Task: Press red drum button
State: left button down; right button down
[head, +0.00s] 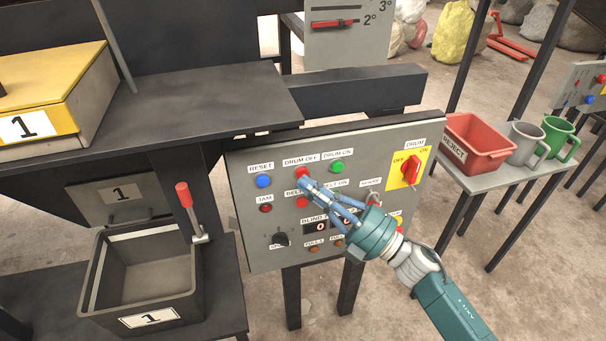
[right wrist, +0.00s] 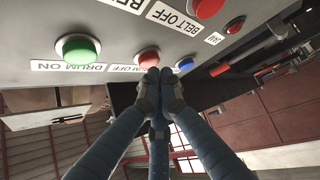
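The red DRUM OFF button (head: 302,172) is on the upper part of the grey control panel (head: 262,226), between the blue RESET button and the green DRUM ON button. My right gripper (head: 304,182) is at the panel with its fingertips just below this button. In the right wrist view the red button (right wrist: 149,58) shows right beyond the fingertips (right wrist: 160,80), which are together with nothing between them. They partly cover its label. I cannot tell whether they touch the button. My left gripper is not in view.
Close by are the blue RESET button (head: 263,181), the green DRUM ON button (head: 337,167) and the red BELT OFF button (head: 302,202). A yellow-backed DRUM switch (head: 407,170) is at the right. A red-handled lever (head: 186,200) stands left of the panel.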

jog(key=shift+w+a, duration=0.15)
jog(key=shift+w, duration=0.25)
jog(key=shift+s, duration=0.1)
dwell(0.6)
jog(key=shift+s+d, duration=0.3)
jog(key=shift+s, duration=0.45)
jog(key=s, duration=0.1)
jog(key=s+d+p, duration=0.1)
jog(key=s, duration=0.1)
jog(key=s+p, duration=0.1)
jog(key=shift+s+d, duration=0.25)
jog(key=shift+s, duration=0.1)
jog(key=shift+f, duration=0.1)
dwell(0.4)
